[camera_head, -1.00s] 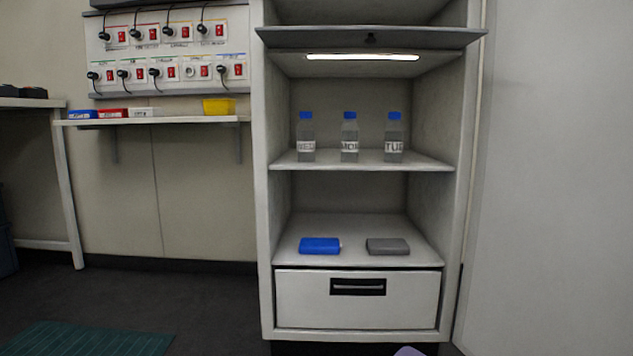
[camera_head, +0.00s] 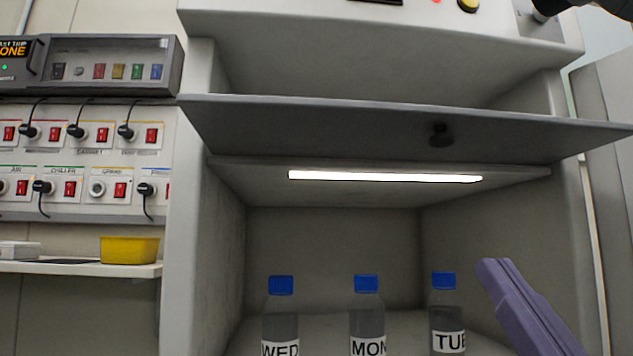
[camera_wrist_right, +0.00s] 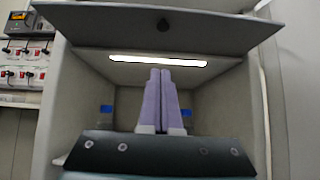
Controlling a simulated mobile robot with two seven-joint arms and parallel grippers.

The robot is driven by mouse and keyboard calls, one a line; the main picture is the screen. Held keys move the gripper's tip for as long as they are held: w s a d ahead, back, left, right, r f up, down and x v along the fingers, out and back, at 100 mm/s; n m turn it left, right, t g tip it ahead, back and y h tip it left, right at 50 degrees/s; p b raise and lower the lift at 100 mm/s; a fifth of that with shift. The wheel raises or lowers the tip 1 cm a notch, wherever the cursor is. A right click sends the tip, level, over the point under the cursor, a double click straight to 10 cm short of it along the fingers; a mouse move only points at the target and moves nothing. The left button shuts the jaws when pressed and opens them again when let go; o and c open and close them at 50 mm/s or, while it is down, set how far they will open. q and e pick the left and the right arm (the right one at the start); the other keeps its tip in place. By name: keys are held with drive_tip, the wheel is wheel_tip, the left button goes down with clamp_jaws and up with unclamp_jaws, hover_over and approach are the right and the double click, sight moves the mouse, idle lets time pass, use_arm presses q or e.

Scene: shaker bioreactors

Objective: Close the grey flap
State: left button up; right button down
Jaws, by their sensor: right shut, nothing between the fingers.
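The grey flap (camera_head: 330,122) is a wide flat panel across the upper part of the cabinet. It stands open, jutting out from the cabinet above the lit compartment, with a dark round knob (camera_head: 438,134) on it. In the right wrist view the flap (camera_wrist_right: 110,28) spans the top, with its knob (camera_wrist_right: 163,25) near the middle. My right gripper (camera_head: 497,268) has purple fingers. It is shut and empty, below the flap and apart from it, in front of the bottle compartment. The fingers (camera_wrist_right: 160,75) also show in the right wrist view, pointing up below the light strip. My left gripper is out of view.
Three blue-capped bottles, WED (camera_head: 281,320), MON (camera_head: 367,320) and TUE (camera_head: 446,320), stand on the shelf below the light strip (camera_head: 385,177). A panel of switches (camera_head: 100,150) and a yellow bin (camera_head: 130,250) are at the left. A pale door or panel is at the right.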

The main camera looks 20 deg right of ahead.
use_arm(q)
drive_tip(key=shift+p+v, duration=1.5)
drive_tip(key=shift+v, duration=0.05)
use_arm(e)
drive_tip(key=w+d+r, duration=0.1)
drive_tip(key=w+r, duration=0.5)
drive_tip(key=r, duration=0.4)
drive_tip(key=shift+d+r, duration=0.15)
drive_tip(key=shift+d, duration=0.2)
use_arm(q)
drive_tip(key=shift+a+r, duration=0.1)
